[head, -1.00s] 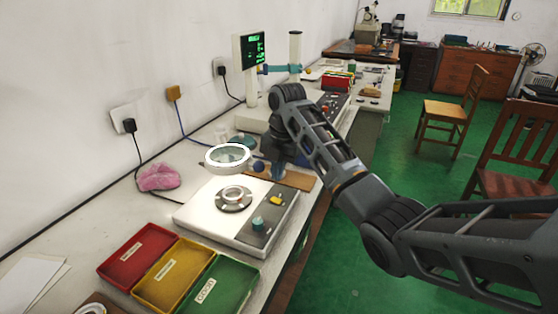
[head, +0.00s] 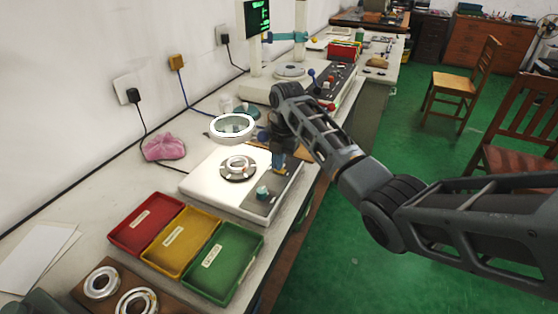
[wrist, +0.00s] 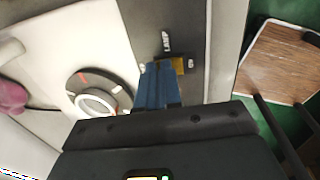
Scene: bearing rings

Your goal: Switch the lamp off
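The lamp (head: 232,126) is a white ring around a glass lens, above the back of a white instrument box (head: 212,180). I cannot tell for sure whether it is lit. The yellow lamp switch (wrist: 179,65) sits on the box's grey control strip, beside a "LAMP" label in the wrist view. My gripper (head: 278,162) points down over that strip; its blue fingertips (wrist: 161,68) look shut together, with nothing seen between them. They overlap the left part of the switch; I cannot tell whether they touch it. In the head view the gripper largely hides the switch.
A teal knob (head: 262,193) stands on the strip near my gripper. A bearing ring (head: 238,165) sits on the box plate. Red (head: 147,223), yellow (head: 187,241) and green (head: 222,262) trays lie in front. A second instrument (head: 290,72) stands behind.

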